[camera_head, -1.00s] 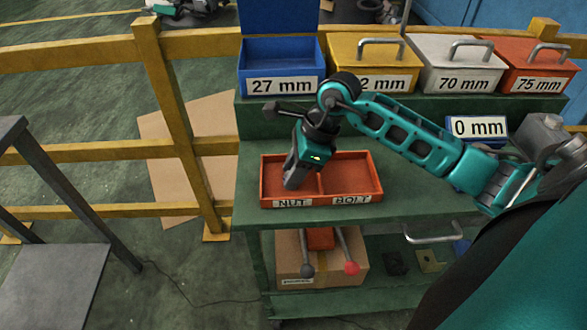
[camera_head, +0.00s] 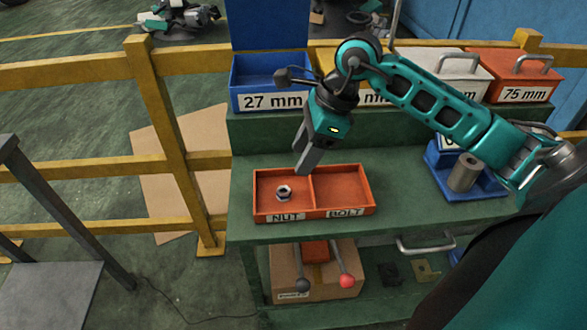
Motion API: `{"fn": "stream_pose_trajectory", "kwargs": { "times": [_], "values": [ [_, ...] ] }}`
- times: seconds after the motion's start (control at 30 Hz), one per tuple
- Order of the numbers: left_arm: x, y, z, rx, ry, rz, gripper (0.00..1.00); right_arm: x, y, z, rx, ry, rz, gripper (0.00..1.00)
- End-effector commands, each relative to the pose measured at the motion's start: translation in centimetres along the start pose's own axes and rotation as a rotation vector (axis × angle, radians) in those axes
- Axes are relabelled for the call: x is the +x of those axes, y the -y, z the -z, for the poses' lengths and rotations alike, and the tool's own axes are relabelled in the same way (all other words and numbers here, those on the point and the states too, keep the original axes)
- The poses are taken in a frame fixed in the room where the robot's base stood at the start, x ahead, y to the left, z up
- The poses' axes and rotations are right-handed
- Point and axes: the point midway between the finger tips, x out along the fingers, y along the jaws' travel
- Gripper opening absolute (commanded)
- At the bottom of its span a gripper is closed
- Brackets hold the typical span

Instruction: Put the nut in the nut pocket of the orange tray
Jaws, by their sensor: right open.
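The orange tray (camera_head: 313,211) lies on the green bench and has two pockets, labelled NUT on the left and BOLT on the right. The metal nut (camera_head: 284,192) lies in the NUT pocket, on its floor. The BOLT pocket is empty. My right gripper (camera_head: 304,172) is above the back of the tray, pointing down, apart from the nut and open. Its fingers overlap in this view. My left gripper is not in view.
An open blue box (camera_head: 271,101) labelled 27 mm and lidded boxes, including an orange one (camera_head: 512,90) labelled 75 mm, stand on the raised shelf behind. A blue holder with a grey cylinder (camera_head: 464,174) stands right of the tray. A yellow railing (camera_head: 170,130) runs behind the bench.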

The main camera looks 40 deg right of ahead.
Motion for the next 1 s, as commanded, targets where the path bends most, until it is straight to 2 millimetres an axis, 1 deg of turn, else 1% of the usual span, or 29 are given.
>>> {"fn": "stream_pose_trajectory", "kwargs": {
  "times": [0.03,0.1,0.27,1.0],
  "values": [
    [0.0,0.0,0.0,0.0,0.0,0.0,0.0,-0.9,0.1,0.0,-0.001,-0.001,0.004,0.53],
    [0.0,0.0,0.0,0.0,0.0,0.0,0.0,-1.7,0.1,0.0,-0.001,0.001,0.003,0.53],
    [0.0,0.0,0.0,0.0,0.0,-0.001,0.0,-2.6,0.0,0.0,0.001,0.001,0.001,0.53],
    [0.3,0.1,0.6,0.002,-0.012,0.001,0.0,-2.7,0.0,0.0,0.0,0.001,0.0,0.53]
  ]
}}
